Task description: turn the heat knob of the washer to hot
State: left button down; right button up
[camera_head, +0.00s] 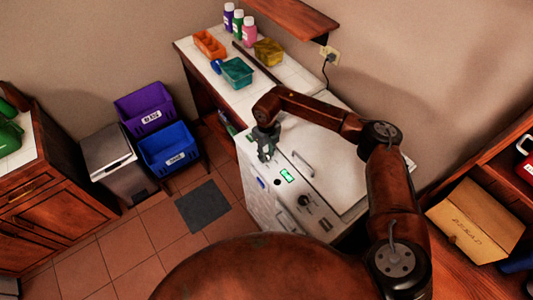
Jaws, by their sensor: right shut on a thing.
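The white washer (318,190) stands in the middle of the head view, with its control panel along the front top edge. The panel has a lit green display (287,175), a dark knob (303,200) and a small blue button (261,182). My right arm reaches over the washer from the right. My right gripper (266,155) points down at the panel's far left end, shut on what appears to be the heat knob. The gripper hides that knob, so its setting cannot be read. My left gripper is not in view.
Behind the washer, a white-tiled counter (215,62) holds bottles, an orange tray (210,44) and a teal basket (237,72). Purple (145,108) and blue (168,147) bins stand left. A cardboard box (474,220) is at right.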

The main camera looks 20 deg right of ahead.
aim_at(267, 154)
jog(key=shift+m+p, duration=0.35)
jog(key=shift+m, duration=1.85)
jog(key=shift+w, duration=0.1)
jog(key=o, duration=1.2)
jog(key=shift+c, duration=0.2)
jog(key=shift+r, duration=0.1)
notch_tip(267, 154, up, 12)
